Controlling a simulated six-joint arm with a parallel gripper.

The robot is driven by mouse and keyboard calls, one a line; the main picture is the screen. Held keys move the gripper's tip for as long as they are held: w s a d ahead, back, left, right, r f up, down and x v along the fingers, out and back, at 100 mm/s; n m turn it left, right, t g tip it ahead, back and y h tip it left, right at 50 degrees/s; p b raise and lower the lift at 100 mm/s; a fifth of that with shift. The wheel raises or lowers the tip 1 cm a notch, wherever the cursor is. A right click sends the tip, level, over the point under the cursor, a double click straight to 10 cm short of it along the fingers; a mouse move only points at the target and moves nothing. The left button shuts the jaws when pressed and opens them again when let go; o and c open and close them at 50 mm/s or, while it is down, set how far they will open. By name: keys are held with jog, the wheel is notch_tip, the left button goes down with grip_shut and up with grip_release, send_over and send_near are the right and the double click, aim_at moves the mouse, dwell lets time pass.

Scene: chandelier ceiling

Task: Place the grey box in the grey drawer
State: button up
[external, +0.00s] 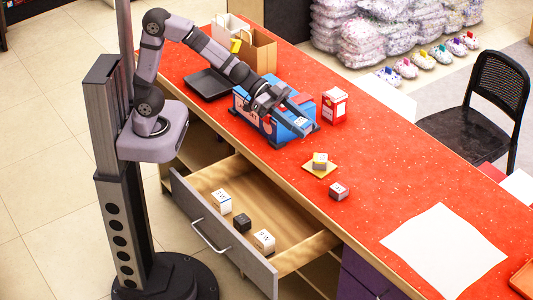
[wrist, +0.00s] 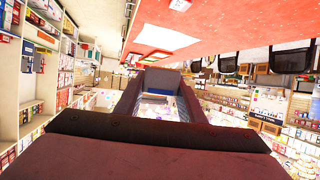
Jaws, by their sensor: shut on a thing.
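The grey-fronted drawer (external: 245,256) is pulled open below the table, with a pale wooden inside. In it are a white box (external: 221,201), a dark grey box (external: 242,222) and another white box (external: 264,241). My gripper (external: 306,128) is over the red table, at the blue carton, pointing towards the right front. It is shut on a small light-grey thing (external: 300,121), mostly hidden between the fingers; I cannot tell its full shape. In the wrist view the dark fingers (wrist: 158,80) reach forward.
The blue carton (external: 247,111) is close to my gripper. A red-and-white box (external: 334,105), a yellow-and-grey box (external: 320,160) on a small tray and a grey-and-red box (external: 339,191) stand on the table (external: 385,180). White paper (external: 443,250) lies at the right.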

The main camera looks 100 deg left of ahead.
jog(key=s+d+f+m+g+h+b, duration=0.1)
jog(key=s+d+f+m+h, duration=0.15)
jog(key=s, duration=0.25)
jog(key=s+d+f+m+g+h, duration=0.1)
jog(key=s+d+f, duration=0.15)
jog(key=s, duration=0.25)
send_over(267, 228)
notch_tip(267, 228, down, 16)
jog(key=shift+a+f+b, duration=0.1)
jog(key=shift+f+b, duration=0.25)
jog(key=shift+f, duration=5.7)
jog(key=shift+f, duration=0.1)
jog(key=shift+f+b, duration=0.35)
jog(key=shift+b, duration=0.05)
jog(key=shift+f, duration=0.2)
jog(key=o, duration=0.8)
jog(key=shift+c, duration=0.2)
